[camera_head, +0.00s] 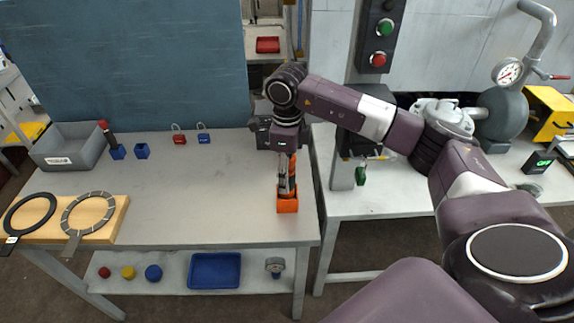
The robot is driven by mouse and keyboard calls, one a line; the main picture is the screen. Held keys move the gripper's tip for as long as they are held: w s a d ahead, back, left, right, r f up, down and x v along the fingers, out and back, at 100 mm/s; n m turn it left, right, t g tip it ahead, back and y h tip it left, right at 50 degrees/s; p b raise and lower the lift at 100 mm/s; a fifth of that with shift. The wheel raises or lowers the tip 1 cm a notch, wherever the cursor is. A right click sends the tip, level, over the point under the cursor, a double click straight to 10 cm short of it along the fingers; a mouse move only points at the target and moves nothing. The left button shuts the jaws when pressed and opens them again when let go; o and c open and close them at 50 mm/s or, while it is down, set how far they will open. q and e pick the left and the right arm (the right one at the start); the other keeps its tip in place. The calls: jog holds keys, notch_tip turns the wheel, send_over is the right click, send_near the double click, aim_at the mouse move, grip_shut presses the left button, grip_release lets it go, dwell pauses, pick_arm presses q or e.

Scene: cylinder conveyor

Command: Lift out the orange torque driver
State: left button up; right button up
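The orange torque driver (293,168) stands upright at the right end of the grey workbench, in an orange block-shaped holder (288,206). Only a strip of its orange body shows beside the fingers. My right gripper (285,187) points straight down at the driver, with its fingers low beside or around it, just above the holder. The fingers overlap the driver, so I cannot tell whether they are closed on it. The driver's lower end is hidden. My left gripper is not in view.
A grey bin (70,146), red padlock (179,138), blue padlock (203,137) and wooden board (115,222) are farther left. The bench middle is clear.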

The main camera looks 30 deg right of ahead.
jog(key=shift+c, duration=0.6)
grip_shut()
jog(key=c, duration=0.5)
grip_release()
jog(key=shift+c, duration=0.2)
jog(key=c, duration=0.7)
jog(key=shift+r+p, duration=2.25)
jog(key=shift+r, duration=1.55)
jog(key=shift+w, duration=0.1)
